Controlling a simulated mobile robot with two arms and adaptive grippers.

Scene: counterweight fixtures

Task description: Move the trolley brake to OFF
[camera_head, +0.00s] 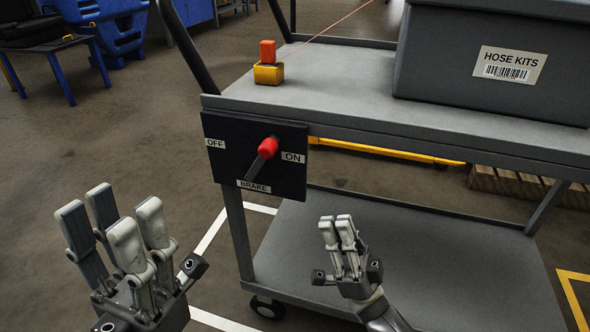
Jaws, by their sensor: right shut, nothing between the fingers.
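The brake panel (225,165) is a dark plate on the trolley's near left end, marked OFF at left, ON at right and BRAKE below. Its lever (255,169) has a red knob (268,147) and leans up and right, towards the ON label (293,157). The OFF label (215,143) is on the other side. My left gripper (112,213) is open and empty, left of and below the panel. My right gripper (338,222) is shut and empty, right of and below the panel, in front of the lower shelf. Neither gripper appears to touch the lever.
The grey trolley (345,95) carries a yellow block with a red top (268,64) and a dark HOSE KITS bin (440,65). The lower shelf (430,260) is bare. The trolley's dark handle (188,45) rises at left. Floor left of the trolley is clear.

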